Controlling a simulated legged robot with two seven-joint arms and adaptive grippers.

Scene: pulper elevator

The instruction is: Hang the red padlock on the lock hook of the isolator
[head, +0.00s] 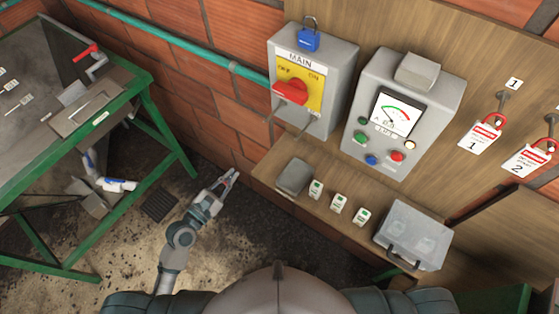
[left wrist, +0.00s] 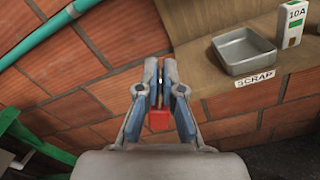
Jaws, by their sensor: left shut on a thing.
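The red padlock (left wrist: 159,120) shows between the fingers of my left gripper (left wrist: 160,66) in the left wrist view. The gripper is shut on it, and the fingers partly hide its shackle. In the head view my left gripper (head: 231,175) is low, in front of the brick wall, below and left of the isolator and apart from it. The isolator (head: 342,75) is a grey box marked MAIN with a yellow plate and red handle (head: 290,91). A small metal loop (head: 308,124), apparently the lock hook, shows at its lower edge. My right gripper is not in view.
A blue padlock (head: 308,40) sits at the isolator's top. A meter box (head: 440,98) stands to its right. The wooden shelf (head: 345,230) below holds a scrap tray (left wrist: 243,50), small boxes and a grey case (head: 413,234). A green-framed table (head: 150,105) stands left.

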